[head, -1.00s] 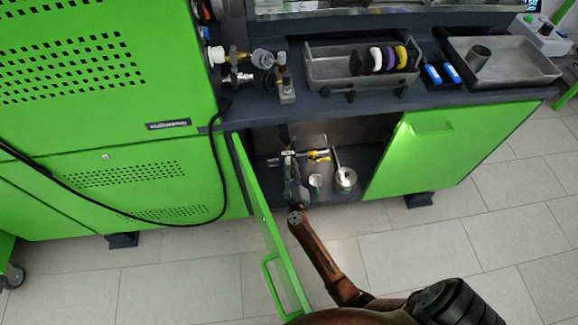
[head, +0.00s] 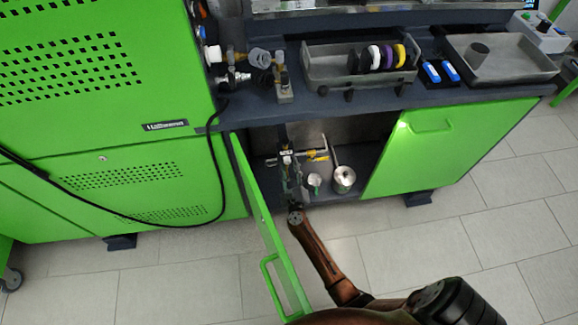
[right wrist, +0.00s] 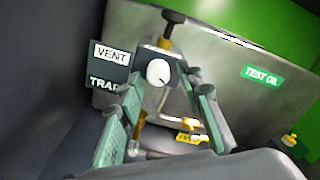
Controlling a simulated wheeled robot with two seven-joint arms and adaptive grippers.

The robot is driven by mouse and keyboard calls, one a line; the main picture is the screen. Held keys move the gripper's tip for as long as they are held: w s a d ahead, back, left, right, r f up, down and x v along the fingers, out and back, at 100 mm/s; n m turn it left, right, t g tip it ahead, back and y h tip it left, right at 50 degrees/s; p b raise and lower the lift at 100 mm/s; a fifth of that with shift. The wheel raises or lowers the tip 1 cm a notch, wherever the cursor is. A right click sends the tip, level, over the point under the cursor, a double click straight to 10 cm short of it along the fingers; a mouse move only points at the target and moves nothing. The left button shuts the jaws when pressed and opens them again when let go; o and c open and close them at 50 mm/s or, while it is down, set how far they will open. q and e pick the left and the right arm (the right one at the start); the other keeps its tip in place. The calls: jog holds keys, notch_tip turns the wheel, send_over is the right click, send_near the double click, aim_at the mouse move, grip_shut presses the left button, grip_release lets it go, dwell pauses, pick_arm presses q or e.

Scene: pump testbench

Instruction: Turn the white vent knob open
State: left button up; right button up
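The white vent knob (right wrist: 158,73) is a round dial with a dark mark, on a grey block below a black-topped stem. A sign reading VENT and TRAP (right wrist: 110,66) is left of it. In the right wrist view my right gripper (right wrist: 161,86) is open, its green-padded fingers on either side of the knob in the picture. I cannot tell whether they touch it. In the head view this gripper (head: 291,178) reaches into the open cabinet, where the knob (head: 287,160) shows small and white. My left gripper is not in view.
The open green door (head: 268,235) stands close left of my right arm. A metal pot (head: 343,180) and a small white-green cup (head: 314,182) stand right of the gripper. Yellow-handled fittings (head: 317,156) lie behind. A TEST OIL label (right wrist: 262,77) is on the back wall.

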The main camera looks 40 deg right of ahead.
jog(key=shift+a, duration=0.1)
jog(key=shift+s, duration=0.1)
jog(key=shift+v, duration=3.6)
